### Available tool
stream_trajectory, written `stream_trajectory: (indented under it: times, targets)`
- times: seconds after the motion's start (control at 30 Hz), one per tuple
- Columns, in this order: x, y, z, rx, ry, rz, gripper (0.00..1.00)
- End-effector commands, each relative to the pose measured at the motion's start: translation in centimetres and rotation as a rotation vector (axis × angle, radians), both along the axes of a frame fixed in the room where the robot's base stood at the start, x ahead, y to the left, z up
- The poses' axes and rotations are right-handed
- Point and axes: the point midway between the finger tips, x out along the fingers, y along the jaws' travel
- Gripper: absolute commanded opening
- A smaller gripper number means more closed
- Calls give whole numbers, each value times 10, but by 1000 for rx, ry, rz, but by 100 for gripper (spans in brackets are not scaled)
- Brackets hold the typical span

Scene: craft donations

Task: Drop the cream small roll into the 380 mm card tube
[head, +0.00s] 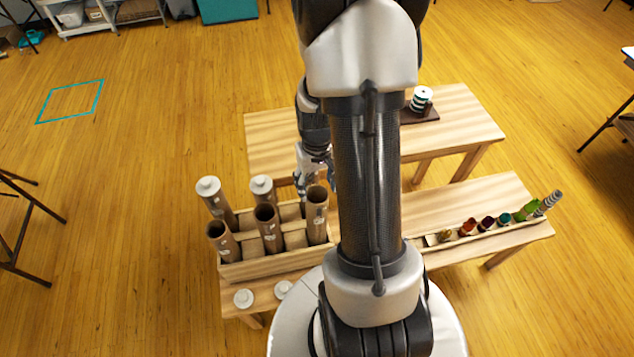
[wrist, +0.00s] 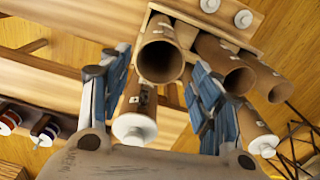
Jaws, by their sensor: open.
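My gripper (head: 314,180) is open. In the wrist view its blue-padded fingers (wrist: 160,92) stand apart with no roll seen between them. An open brown card tube (wrist: 160,55) shows between and beyond the fingers, its mouth facing the camera; in the head view this looks like the right tube (head: 317,205) of the rack. Other open tubes (head: 266,222) (head: 222,240) stand to its left. Their lengths cannot be read, so I cannot tell which is 380 mm. I cannot make out the cream small roll; the tube's inside is too dark to tell.
The tubes stand in a wooden rack (head: 270,266); two have white caps (head: 208,186) (head: 262,184). Two loose caps (head: 243,298) (head: 283,289) lie in front. Several coloured rolls line a tray (head: 478,236) at right. A spindle with a white-and-green roll (head: 421,99) stands on the back table.

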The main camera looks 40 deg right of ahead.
Motion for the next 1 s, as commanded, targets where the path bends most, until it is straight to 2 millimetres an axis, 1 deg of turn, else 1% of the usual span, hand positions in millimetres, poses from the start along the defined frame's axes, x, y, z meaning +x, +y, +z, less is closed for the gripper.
stream_trajectory:
  times: [0.13, 0.23, 0.37, 0.5, 0.6, 0.7, 0.83, 1.0]
  targets:
    - [0, 0, 3, 0, -1, 0, 58]
    - [1, -1, 14, -3, -3, 0, 58]
    - [2, -1, 39, -4, -6, 0, 58]
    - [1, -1, 70, -4, -7, 0, 58]
    - [1, -1, 89, -3, -5, 0, 58]
    - [1, 0, 105, -3, -3, 0, 58]
    - [0, 0, 116, -1, -2, 0, 58]
    - [0, 0, 120, 0, 0, 0, 58]
